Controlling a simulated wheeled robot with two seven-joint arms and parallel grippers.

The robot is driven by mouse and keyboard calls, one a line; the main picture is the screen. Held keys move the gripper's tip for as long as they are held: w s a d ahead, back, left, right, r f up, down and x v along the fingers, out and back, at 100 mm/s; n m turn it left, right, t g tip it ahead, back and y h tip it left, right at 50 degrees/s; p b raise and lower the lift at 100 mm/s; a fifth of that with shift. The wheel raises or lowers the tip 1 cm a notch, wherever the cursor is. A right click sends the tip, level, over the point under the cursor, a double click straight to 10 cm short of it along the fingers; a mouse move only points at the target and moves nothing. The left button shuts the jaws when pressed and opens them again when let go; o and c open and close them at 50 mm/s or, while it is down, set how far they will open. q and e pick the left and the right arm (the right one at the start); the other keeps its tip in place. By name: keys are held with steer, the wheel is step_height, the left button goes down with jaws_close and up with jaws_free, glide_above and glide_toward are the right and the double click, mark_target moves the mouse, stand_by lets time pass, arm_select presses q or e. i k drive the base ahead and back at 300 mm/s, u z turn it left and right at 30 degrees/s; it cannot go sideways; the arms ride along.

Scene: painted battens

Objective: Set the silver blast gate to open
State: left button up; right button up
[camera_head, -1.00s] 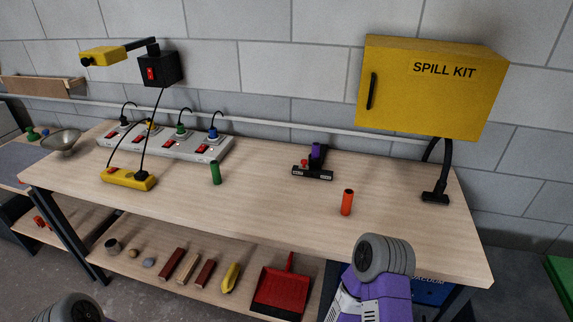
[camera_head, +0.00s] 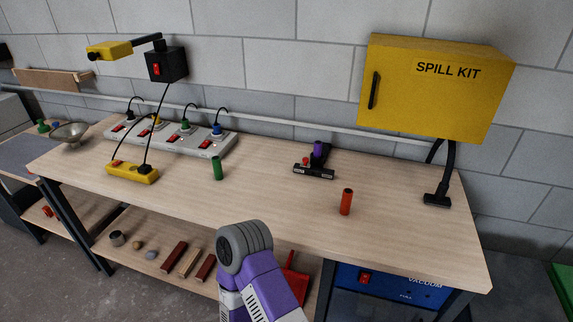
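I cannot make out a silver blast gate anywhere in the head view. Neither of my grippers can be seen. One purple and grey link of my own arm rises from the bottom edge in the middle, in front of the bench, and hides part of the lower shelf. Under the right end of the bench is a blue unit marked VACUUM (camera_head: 393,286) with a red switch (camera_head: 364,278), partly cut off by the bench top and the bottom edge.
The wooden bench (camera_head: 265,190) carries a power strip (camera_head: 170,140), a yellow box (camera_head: 132,172), a green cylinder (camera_head: 217,168), an orange cylinder (camera_head: 346,202) and a black and purple device (camera_head: 314,170). A yellow spill kit cabinet (camera_head: 430,95) hangs above a black hose nozzle (camera_head: 437,199).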

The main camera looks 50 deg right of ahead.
mark_target(306, 159)
steer(key=k, duration=0.75)
steer(key=z, duration=1.05)
steer(key=i, duration=0.5)
